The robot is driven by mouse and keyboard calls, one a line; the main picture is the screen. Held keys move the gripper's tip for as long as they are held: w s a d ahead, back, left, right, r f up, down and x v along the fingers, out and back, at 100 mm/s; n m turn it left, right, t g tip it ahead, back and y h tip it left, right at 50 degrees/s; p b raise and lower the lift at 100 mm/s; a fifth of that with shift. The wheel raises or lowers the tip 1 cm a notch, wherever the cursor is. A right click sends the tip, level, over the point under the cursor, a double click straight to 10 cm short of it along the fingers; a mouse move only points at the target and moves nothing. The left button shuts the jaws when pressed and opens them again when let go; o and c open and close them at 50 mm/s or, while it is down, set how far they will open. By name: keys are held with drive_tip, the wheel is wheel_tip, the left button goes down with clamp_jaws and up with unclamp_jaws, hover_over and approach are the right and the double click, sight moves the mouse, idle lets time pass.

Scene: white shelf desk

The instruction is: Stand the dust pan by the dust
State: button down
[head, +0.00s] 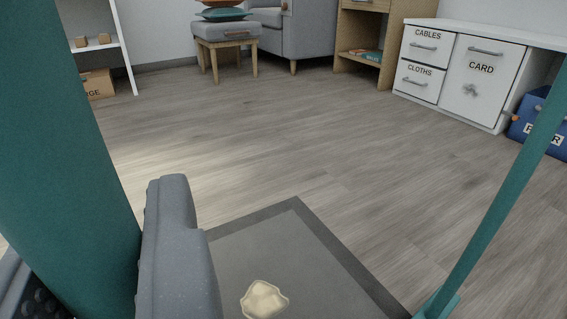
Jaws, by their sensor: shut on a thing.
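My gripper (95,255) is at the lower left, with a grey finger on the right and a dark finger at the left edge. It is shut on a thick teal part (60,150), very close to the camera, which looks like the dust pan; its pan end is not shown. A thin teal rod (500,200) slants down at the right to a wider foot; I cannot tell whether it belongs to the dust pan. The dust, a pale beige lump (263,298), lies at the bottom centre on a grey mat (330,255), right of my gripper.
The wooden floor (300,140) is clear beyond the mat. A white desk cabinet (465,75) and a blue bin (537,125) stand at the right. A footstool (225,32), an armchair (305,30) and a wooden shelf (365,40) are at the back. A white shelf (95,45) is at left.

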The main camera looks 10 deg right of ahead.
drive_tip(key=w+d+f+b, duration=0.2)
drive_tip(key=w+d, duration=0.1)
drive_tip(key=w, duration=0.3)
drive_tip(key=w+d+f+b, duration=0.2)
drive_tip(key=w+d, duration=0.1)
drive_tip(key=w, duration=0.4)
drive_tip(key=shift+w+f, duration=0.15)
drive_tip(key=shift+f, duration=0.25)
drive_tip(key=shift+d, duration=0.1)
drive_tip(key=c, duration=1.3)
unclamp_jaws()
drive_tip(key=s+d+p, duration=0.1)
drive_tip(key=s+p, duration=0.1)
drive_tip(key=s, duration=1)
drive_tip(key=shift+d, duration=0.35)
